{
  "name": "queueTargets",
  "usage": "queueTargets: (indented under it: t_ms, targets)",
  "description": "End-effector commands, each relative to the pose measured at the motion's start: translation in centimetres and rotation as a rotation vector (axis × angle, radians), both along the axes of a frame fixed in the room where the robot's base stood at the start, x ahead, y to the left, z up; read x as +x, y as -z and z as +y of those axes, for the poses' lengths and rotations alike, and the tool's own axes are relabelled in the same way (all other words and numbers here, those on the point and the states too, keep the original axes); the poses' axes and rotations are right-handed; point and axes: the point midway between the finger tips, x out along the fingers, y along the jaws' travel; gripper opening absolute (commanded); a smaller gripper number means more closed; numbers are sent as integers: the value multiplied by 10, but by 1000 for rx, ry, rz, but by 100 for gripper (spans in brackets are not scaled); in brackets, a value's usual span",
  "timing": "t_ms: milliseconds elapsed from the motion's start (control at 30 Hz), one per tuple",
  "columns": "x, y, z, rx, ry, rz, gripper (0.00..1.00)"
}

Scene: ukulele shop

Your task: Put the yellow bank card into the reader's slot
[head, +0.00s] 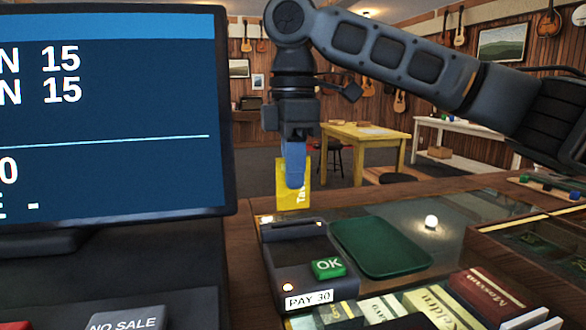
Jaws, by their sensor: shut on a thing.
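The yellow bank card (307,189) hangs upright in my gripper (294,185), directly above the back end of the card reader. My gripper points straight down and is shut on the card; its blue fingers cover part of the card's face. The reader (263,258) is a dark box with a green OK key and a "PAY 30" label, standing on the glass counter. Its raised back end (292,229) is just below the card. The card's lower edge appears close to it, but I cannot tell whether they touch.
A green tray (380,246) lies right of the reader. Several boxes and booklets (440,306) stand in front. A large screen (110,120) blocks the left side, with a NO SALE key (125,322) below.

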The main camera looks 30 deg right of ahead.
Motion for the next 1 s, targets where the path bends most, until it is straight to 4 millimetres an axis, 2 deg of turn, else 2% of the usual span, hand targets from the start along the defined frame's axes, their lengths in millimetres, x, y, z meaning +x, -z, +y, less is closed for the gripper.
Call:
queueTargets:
  t_ms: [1000]
  targets:
    - [0,53,0,0,0,0,0]
